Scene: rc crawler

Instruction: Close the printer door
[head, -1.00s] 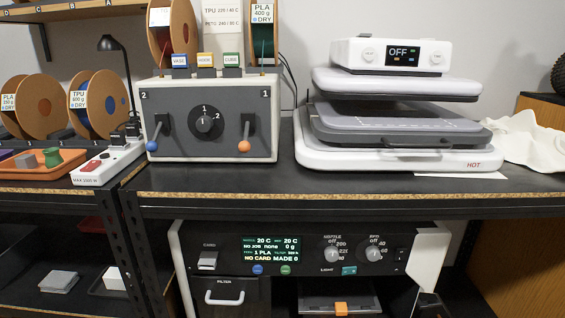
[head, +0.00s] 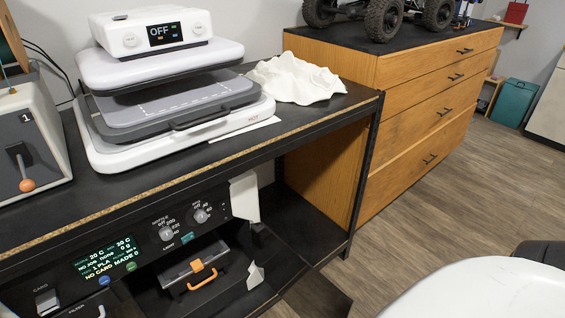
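The printer (head: 150,245) sits on the lower shelf under the bench, at the lower left of the head view. Its black front panel has a lit display (head: 105,260), two knobs and coloured buttons. Its chamber is open to view, with a dark plate and an orange handle (head: 200,278) inside. A dark panel (head: 315,296) juts out past the shelf at the bottom; it appears to be the printer door, swung open, but its hinge side is unclear. The bottom of the printer is cut off by the picture edge. Neither gripper is in view.
A heat press (head: 165,85) and a white cloth (head: 295,80) stand on the bench (head: 330,115). A wooden drawer cabinet (head: 420,110) with a wheeled crawler on top stands to the right. The wooden floor (head: 440,200) in front of the cabinet is clear.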

